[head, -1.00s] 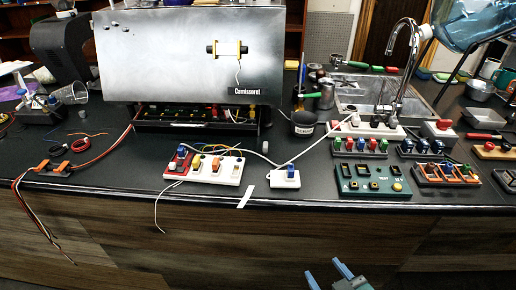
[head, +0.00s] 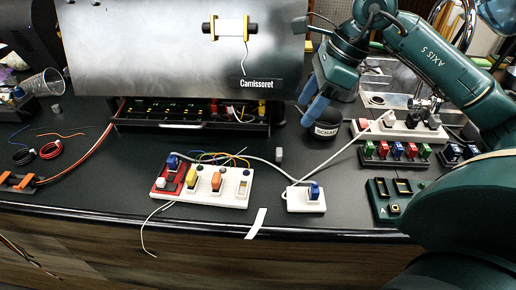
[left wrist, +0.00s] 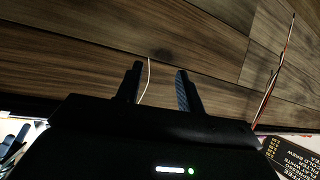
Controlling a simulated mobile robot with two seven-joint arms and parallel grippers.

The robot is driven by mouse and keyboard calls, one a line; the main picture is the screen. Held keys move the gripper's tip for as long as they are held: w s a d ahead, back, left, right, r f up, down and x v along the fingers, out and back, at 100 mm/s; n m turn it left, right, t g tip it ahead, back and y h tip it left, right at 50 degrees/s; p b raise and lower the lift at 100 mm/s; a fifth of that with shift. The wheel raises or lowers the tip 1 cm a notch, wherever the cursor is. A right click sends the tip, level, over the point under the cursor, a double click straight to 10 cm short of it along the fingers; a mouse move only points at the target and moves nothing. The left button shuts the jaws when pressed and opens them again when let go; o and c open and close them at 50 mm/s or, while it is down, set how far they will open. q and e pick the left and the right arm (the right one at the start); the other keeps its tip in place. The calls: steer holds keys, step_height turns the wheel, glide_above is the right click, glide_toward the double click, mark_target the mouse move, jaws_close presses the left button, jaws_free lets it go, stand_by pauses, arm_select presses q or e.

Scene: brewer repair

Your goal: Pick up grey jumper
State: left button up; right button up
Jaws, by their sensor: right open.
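A small grey block (head: 279,155), which looks like the grey jumper, stands on the black counter behind the white single-switch block. A second small grey piece (head: 56,108) lies at the left; I cannot tell for sure which is the jumper. My right gripper (head: 312,104) is open and empty, its blue fingers pointing down over the scrap cup (head: 326,131), up and right of the nearer grey block. My left gripper (left wrist: 157,84) is open in the left wrist view, facing the wooden counter front. A thin white wire (left wrist: 147,80) shows between its fingers.
A white-and-red switch board (head: 203,190) and a white single-switch block (head: 305,198) with cables lie near the front edge. The Camissoret machine (head: 150,50) stands behind. Coloured switch blocks (head: 395,155) and a green board (head: 384,207) are at right.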

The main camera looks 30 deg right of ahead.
glide_above(281, 151)
steer(key=s+d, duration=0.1)
steer(key=d, duration=0.1)
step_height(281, 151, down, 6)
steer(key=shift+d+f, duration=0.1)
steer(key=shift+d, duration=0.05)
steer(key=shift+w+a+f+p, duration=0.1)
steer(key=shift+a+f+p, duration=0.15)
steer(key=shift+f, duration=0.25)
steer(key=x, duration=0.2)
steer(key=p+x, duration=0.1)
steer(key=x, duration=0.1)
steer(key=shift+s+f, duration=0.15)
steer(key=shift+s, duration=0.05)
arm_select(q)
steer(key=shift+s+a, duration=0.35)
steer(key=shift+a, duration=0.1)
arm_select(e)
steer(key=shift+w+a+f, duration=0.1)
steer(key=shift+f, duration=0.25)
arm_select(q)
steer(key=shift+f, duration=0.1)
arm_select(e)
steer(key=shift+c, duration=0.3)
steer(key=c, duration=0.7)
arm_select(q)
steer(key=shift+d, duration=0.1)
arm_select(e)
steer(key=shift+c, duration=1.4)
